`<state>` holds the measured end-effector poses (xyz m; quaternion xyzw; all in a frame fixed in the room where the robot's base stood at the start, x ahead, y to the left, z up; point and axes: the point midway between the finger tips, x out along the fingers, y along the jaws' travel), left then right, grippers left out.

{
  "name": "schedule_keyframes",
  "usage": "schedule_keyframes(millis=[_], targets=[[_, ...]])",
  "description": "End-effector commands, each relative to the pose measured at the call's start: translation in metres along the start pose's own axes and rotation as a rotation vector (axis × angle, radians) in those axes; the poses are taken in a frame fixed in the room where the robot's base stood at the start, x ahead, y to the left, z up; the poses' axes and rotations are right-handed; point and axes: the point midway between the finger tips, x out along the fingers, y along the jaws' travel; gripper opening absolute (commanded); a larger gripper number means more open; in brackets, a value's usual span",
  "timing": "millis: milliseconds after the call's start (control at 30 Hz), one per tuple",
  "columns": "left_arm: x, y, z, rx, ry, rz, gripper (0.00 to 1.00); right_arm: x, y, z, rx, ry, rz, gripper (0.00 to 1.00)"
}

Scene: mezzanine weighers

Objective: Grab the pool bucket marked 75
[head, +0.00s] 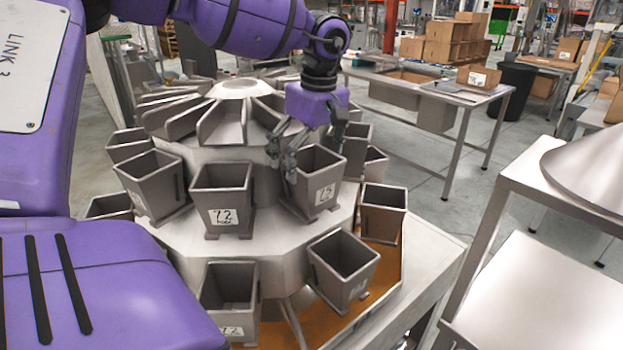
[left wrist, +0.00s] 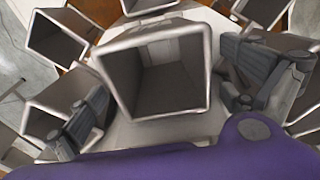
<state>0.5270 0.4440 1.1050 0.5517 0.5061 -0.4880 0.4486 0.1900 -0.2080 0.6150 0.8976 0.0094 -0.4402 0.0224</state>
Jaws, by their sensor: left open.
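The pool bucket (head: 318,186) under my left gripper is a grey, square, open-topped bucket. Its white label appears to read 75, though it is small. It stands upright on the upper tier of the weigher. My left gripper (head: 312,150) is open above its mouth, pointing down. In the left wrist view the bucket's open mouth (left wrist: 157,75) lies between the two spread fingers (left wrist: 165,72), with nothing gripped. One finger hides part of the rim in the head view. My right gripper is not in view.
A bucket marked 72 (head: 222,200) stands close on the left. Other buckets sit below, including a tilted one (head: 343,270). Metal chutes (head: 222,122) fan out behind. A steel stand (head: 540,290) is at right; a work table (head: 420,90) is farther back.

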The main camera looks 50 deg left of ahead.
Motion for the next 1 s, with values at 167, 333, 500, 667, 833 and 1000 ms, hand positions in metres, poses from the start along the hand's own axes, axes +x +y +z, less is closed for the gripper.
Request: schedule_keyframes(millis=[167, 333, 500, 667, 833, 1000], targets=[[0.0005, 0.0, 0.0001, 0.0, 0.0, 0.0, 1.0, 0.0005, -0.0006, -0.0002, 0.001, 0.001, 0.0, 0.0], [0.0023, 0.0001, 0.0003, 0.0, 0.0, 0.0, 1.0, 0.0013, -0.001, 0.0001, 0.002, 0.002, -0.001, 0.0], [0.0041, 0.0, 0.0005, 0.0, 0.0, -0.001, 1.0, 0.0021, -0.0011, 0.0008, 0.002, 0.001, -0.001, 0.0], [0.0053, -0.0001, 0.0006, 0.0, 0.0, 0.0, 1.0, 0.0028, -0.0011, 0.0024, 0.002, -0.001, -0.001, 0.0], [0.0049, -0.0001, 0.0006, 0.0, 0.0, 0.0, 1.0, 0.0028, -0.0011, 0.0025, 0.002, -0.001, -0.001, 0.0], [0.0047, 0.0, 0.0006, 0.0, 0.0, 0.0, 0.91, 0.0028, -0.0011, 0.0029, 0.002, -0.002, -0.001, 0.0]])
